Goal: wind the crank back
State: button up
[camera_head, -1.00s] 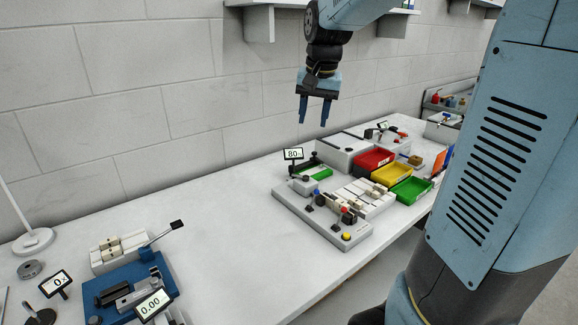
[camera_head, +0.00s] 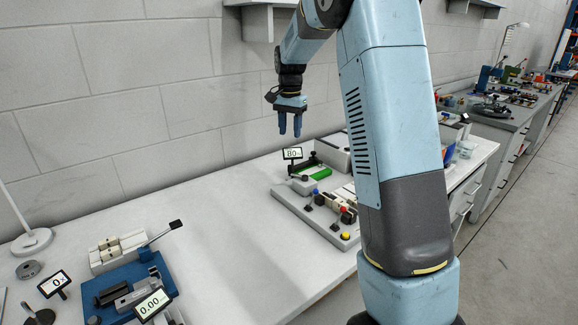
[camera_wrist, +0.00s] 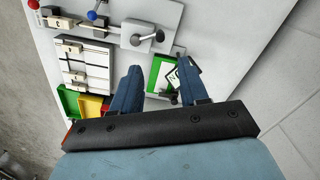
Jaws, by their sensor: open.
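The gantry welder's grey base plate (camera_head: 320,222) stands on the white bench. A small grey block with a dark crank (camera_head: 304,178) sits at its back left corner, beside a display reading 80 (camera_head: 292,153). In the wrist view the crank (camera_wrist: 150,37) has a dark arm and a round knob, and lies beyond my fingertips. My gripper (camera_head: 290,133) is open and empty, pointing down above the display and crank. Its two blue fingers (camera_wrist: 160,66) straddle a green strip (camera_wrist: 154,74) in the wrist view, well above it.
Red and blue knobs and a yellow button (camera_head: 345,236) sit on the plate. Green, yellow and red bins (camera_wrist: 92,104) lie beside it. A blue fixture (camera_head: 128,288) with a lever stands at the left. The bench between is clear; a wall rises behind.

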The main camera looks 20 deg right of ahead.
aim_at(290, 166)
notch_tip(290, 166, down, 13)
jog(key=shift+f, duration=0.2)
dwell(0.4)
jog(key=shift+c, duration=0.3)
grip_shut()
jog(key=shift+a, duration=0.3)
jog(key=shift+d, duration=0.2)
